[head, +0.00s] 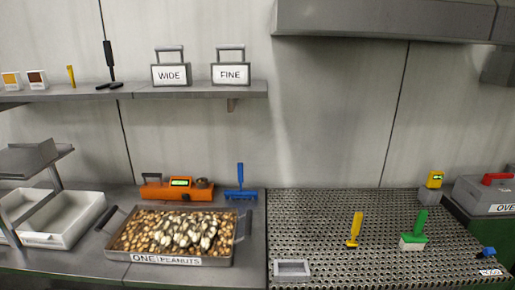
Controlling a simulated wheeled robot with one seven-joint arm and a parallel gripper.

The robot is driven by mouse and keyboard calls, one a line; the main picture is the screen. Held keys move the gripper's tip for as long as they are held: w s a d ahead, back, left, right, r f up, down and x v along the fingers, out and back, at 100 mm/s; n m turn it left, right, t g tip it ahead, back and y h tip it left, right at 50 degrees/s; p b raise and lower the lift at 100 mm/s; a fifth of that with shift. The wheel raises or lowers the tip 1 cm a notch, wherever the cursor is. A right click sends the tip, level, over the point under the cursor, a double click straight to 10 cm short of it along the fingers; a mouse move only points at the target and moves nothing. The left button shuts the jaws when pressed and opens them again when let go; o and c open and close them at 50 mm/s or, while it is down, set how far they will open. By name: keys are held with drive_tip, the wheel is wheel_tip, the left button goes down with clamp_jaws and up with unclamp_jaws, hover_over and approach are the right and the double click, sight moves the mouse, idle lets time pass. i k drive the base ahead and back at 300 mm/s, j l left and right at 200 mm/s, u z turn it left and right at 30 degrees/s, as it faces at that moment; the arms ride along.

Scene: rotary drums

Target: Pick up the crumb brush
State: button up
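In the head view a brush (415,236) with an upright green handle and a pale bristle block stands on the perforated metal surface at the right. It looks like the crumb brush, though no label on it can be read. A yellow upright-handled tool (355,230) stands to its left on the same surface, apart from it. A blue wide-headed tool (240,184) stands farther left, behind the tray of peanuts. My gripper is not in view.
A metal tray of peanuts (108,257) labelled "ONE PEANUTS" and an orange device (165,192) are on the left counter. A grey box (480,195) stands right.

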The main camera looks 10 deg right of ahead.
sight(416, 240)
drive_tip(key=k+l+z, duration=0.15)
drive_tip(key=z, duration=0.3)
drive_tip(key=k+l+z, duration=0.2)
drive_tip(key=z, duration=0.3)
drive_tip(key=k+l+z, duration=0.15)
drive_tip(key=z, duration=0.3)
drive_tip(key=l, duration=0.1)
